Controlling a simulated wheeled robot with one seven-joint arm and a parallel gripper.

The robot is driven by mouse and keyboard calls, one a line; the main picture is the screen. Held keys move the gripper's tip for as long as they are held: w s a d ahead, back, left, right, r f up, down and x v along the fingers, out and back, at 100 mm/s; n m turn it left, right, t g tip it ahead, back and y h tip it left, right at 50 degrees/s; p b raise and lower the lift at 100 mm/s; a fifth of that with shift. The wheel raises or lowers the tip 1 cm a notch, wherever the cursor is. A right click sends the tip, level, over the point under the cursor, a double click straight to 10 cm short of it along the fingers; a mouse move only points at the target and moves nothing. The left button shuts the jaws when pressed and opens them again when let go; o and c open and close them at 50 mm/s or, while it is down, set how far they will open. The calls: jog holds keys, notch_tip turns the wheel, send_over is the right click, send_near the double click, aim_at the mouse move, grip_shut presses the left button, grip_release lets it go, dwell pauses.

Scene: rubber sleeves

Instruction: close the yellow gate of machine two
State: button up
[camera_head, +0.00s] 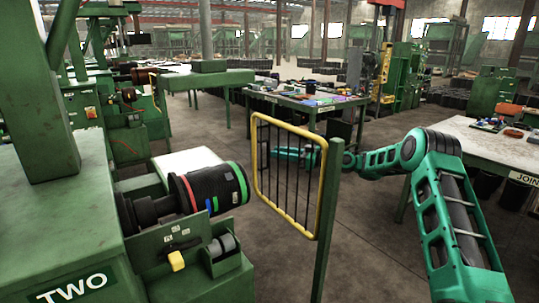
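Machine two (60,215) is the green machine at the left, with "TWO" on its front. Its black roller (215,187), with red and green rings, points right. The yellow gate (262,116), a yellow frame with dark vertical bars, stands upright just right of the roller. Its right side is at a green post (322,240); its left edge is near the roller's end. My teal arm comes from the right and passes behind the post. My gripper (284,153) shows through the bars, on the gate's far side. The bars partly hide its fingers, so touch and opening are unclear.
A yellow-tipped lever (176,261) sits on a green box below the roller. A green table (300,100) with small items stands behind the gate. A white-topped table (480,140) marked "JOIN" is at the right. The grey floor between them is clear.

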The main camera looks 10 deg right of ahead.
jog(key=v, duration=0.5)
jog(key=shift+d, duration=0.1)
